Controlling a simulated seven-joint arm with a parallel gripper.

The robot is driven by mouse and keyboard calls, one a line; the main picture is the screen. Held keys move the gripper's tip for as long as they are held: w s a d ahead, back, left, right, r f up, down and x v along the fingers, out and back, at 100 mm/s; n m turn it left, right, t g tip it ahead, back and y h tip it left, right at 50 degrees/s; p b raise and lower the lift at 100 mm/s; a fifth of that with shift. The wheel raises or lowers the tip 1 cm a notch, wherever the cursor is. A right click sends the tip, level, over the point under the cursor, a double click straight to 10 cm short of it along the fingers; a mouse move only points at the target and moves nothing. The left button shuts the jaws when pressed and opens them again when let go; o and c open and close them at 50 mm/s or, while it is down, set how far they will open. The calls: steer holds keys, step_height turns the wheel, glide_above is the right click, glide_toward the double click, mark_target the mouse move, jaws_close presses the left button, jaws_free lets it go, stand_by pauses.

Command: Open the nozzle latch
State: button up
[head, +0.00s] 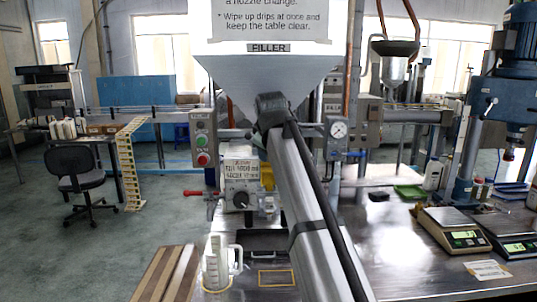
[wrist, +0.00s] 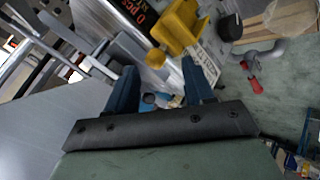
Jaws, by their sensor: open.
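In the wrist view my gripper (wrist: 159,68) is open, its two dark blue fingers apart. A yellow-capped part (wrist: 156,58) shows between and beyond the fingertips; I cannot tell its distance. A larger yellow part (wrist: 180,25) lies just past it. A red-handled lever (wrist: 253,80) on a grey fitting is right of the fingers. In the head view the filler's labelled block (head: 240,170) has a red-handled lever (head: 194,193) on its left and a yellow part (head: 267,176) behind its right side. I cannot tell which part is the latch. My arm hides the gripper there.
A clear jug (head: 216,264) stands on the table's front left, beside a yellow-outlined rectangle (head: 277,278). The button box (head: 203,140) and gauge (head: 337,130) flank the block. The hopper (head: 265,78) hangs above. Two scales (head: 453,228) (head: 502,232) stand at right.

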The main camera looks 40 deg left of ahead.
steer(key=v, duration=0.9)
steer(key=shift+w, duration=0.2)
steer(key=shift+r, duration=0.1)
